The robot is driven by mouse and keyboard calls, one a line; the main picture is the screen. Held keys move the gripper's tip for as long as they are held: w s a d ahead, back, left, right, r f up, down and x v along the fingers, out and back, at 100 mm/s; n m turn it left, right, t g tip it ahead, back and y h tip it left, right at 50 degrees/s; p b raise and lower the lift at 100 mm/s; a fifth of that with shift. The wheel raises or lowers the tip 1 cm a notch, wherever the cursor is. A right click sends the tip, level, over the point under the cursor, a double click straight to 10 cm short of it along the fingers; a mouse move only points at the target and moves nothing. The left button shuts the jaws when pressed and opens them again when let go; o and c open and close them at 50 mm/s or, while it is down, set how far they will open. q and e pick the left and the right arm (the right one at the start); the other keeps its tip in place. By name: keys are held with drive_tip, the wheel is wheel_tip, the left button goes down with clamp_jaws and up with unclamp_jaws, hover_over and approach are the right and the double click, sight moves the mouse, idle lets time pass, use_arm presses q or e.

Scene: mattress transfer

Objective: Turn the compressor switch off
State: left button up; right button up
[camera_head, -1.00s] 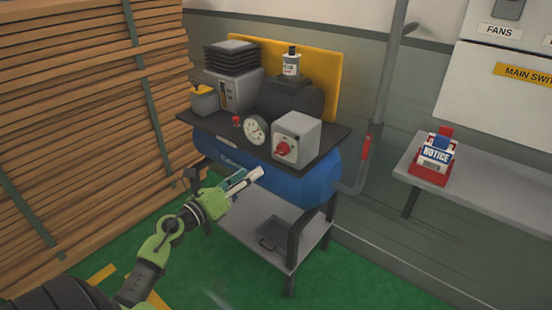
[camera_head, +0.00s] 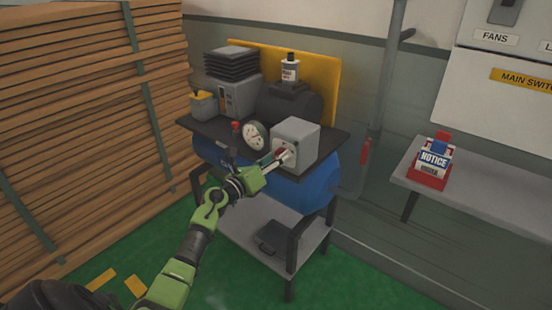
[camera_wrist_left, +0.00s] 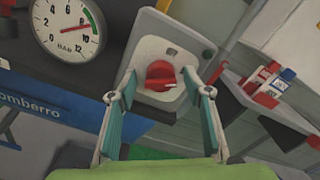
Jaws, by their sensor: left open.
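In the head view my left gripper (camera_head: 281,158) is at the front of this box and covers part of the knob. In the left wrist view the two fingers (camera_wrist_left: 160,95) are spread, one on each side of the knob, with gaps between them and it. My right gripper is in neither view.
A round pressure gauge (camera_head: 255,136) stands just left of the box. The blue tank (camera_head: 315,187) lies below the dark top. A stack of planks (camera_head: 85,130) stands at the left.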

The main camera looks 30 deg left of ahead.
use_arm(q)
drive_tip(key=c, duration=1.1)
